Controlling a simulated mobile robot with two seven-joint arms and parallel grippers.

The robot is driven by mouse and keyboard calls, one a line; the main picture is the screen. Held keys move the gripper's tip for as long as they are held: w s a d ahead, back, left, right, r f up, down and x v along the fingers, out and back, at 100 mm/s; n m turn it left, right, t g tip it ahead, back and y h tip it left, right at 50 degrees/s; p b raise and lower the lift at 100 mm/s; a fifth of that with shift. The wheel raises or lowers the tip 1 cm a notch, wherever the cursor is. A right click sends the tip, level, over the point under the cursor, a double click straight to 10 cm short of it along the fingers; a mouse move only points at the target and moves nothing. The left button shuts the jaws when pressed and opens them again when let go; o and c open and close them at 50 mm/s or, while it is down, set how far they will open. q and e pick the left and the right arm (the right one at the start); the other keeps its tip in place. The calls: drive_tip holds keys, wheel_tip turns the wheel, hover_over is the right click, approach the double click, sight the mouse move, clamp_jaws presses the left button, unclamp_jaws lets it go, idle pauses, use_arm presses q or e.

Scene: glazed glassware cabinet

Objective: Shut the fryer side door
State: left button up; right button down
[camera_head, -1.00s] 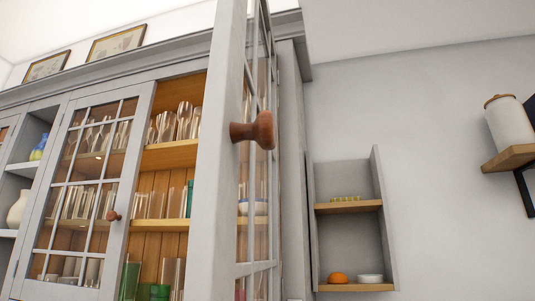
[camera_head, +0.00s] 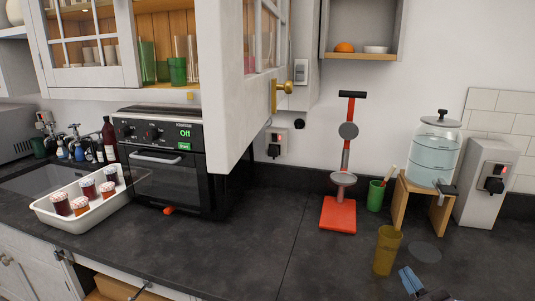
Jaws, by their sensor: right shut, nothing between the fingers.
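The right glazed door (camera_head: 222,90) of the wall cabinet stands wide open. It projects toward me, with its edge facing me and its lower corner hanging in front of the right part of the black fryer-like appliance (camera_head: 160,160), whose display reads "Off". A brass knob (camera_head: 287,87) shows beside the door's lower right side. Through the opening, green and clear glasses (camera_head: 177,68) stand on the cabinet's bottom shelf. My right gripper (camera_head: 410,281) is low at the bottom right, its blue fingers shut and empty, well away from the door. My left gripper is out of view.
A white tray of jars (camera_head: 85,217) sits left of the appliance. An amber tumbler (camera_head: 387,250) stands close to my right gripper. Behind it are a red stand (camera_head: 338,214), a green cup (camera_head: 376,196) and a water dispenser (camera_head: 433,150). The middle counter (camera_head: 255,240) is clear.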

drive_tip(key=a+r+n+g+y+b, duration=0.1)
drive_tip(key=a+r+n+g+y, duration=0.15)
drive_tip(key=r+n+y, duration=0.6)
drive_tip(key=a+r+n+g+y+b, duration=0.1)
drive_tip(key=a+r+n+g+y, duration=0.15)
drive_tip(key=r+n+y, duration=0.55)
drive_tip(key=s+a+r+n+g+y+b, duration=0.25)
drive_tip(key=a+r+n+g, duration=0.25)
drive_tip(key=r+n+g, duration=0.65)
drive_tip(key=n+g+h, duration=0.1)
drive_tip(key=n+h, duration=0.5)
drive_tip(key=n, duration=0.7)
approach(251, 140)
drive_tip(key=x, duration=0.6)
drive_tip(key=shift+s, duration=0.1)
drive_tip(key=shift+a, duration=0.6)
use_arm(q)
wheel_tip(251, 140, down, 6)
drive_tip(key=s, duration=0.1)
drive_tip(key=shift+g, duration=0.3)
use_arm(e)
drive_tip(key=shift+a, duration=0.15)
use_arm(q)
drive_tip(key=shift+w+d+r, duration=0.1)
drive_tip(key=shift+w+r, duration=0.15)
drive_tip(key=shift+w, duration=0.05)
use_arm(e)
drive_tip(key=shift+w+a, duration=0.1)
drive_tip(key=shift+w, duration=0.1)
